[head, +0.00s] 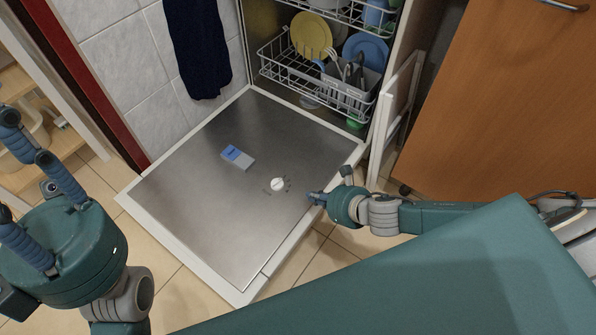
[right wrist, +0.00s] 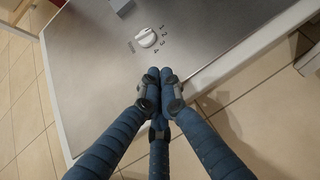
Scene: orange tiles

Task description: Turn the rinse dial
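The rinse dial (head: 277,184) is a small round white knob on the inner face of the lowered dishwasher door (head: 205,215). In the right wrist view the dial (right wrist: 146,38) has a pale ridge across it, with the numbers 1 to 4 to its right. My right gripper (head: 314,197) is just right of the dial, over the door's right edge. In its wrist view the fingertips (right wrist: 160,75) are together with nothing between them, below the dial and apart from it. My left gripper (head: 24,165) is at the far left, its fingers spread and empty.
The dishwasher rack (head: 330,85) behind holds plates and a cutlery basket. A dark towel (head: 198,45) hangs on the tiled wall. An orange-brown wooden cabinet (head: 500,100) stands at right.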

